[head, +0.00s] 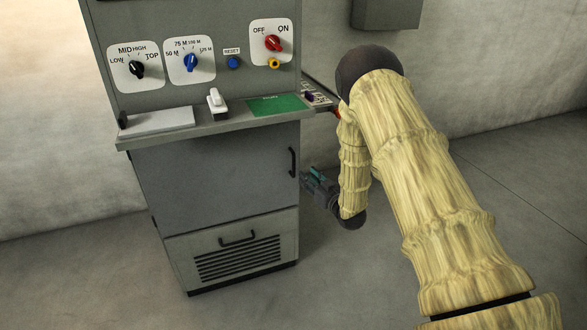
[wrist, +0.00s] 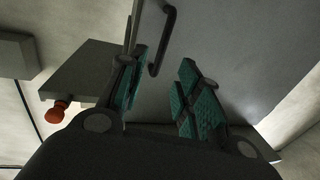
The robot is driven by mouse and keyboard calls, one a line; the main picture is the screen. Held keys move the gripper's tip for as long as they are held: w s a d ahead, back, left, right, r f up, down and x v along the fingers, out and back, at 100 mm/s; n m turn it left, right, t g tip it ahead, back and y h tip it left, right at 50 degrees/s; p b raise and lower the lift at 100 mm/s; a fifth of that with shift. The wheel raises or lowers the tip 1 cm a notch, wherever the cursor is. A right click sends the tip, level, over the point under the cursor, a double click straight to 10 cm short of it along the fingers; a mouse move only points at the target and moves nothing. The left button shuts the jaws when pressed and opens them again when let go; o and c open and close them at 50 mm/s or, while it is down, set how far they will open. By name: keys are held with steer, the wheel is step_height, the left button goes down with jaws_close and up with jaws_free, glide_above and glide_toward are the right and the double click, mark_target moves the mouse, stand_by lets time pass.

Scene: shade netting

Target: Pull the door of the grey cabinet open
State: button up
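The grey cabinet (head: 125,85) stands left of centre in the head view. Its flat grey door (head: 215,170) sits below the ledge and looks shut. A dark vertical bar handle (head: 293,162) is near the door's right edge. My gripper (head: 308,174) is just right of the handle, at about the height of its lower end. In the wrist view, its teal-padded fingers (wrist: 160,88) are apart with nothing between them. The handle (wrist: 164,42) shows beyond the fingertips, closer to the left finger, against the door (wrist: 240,50). I cannot tell whether a finger touches it.
A ledge (head: 215,124) juts out above the door. Below the door is a vented panel (head: 235,252) with its own handle. A side box (head: 318,93) with a red-orange part sits at the cabinet's right. A wall box (head: 386,12) hangs behind. Floor right of the cabinet is clear.

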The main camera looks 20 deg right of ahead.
mark_target(294, 174)
steer(key=x, duration=1)
steer(key=shift+w+a, duration=0.15)
steer(key=shift+c, duration=0.4)
jaws_close()
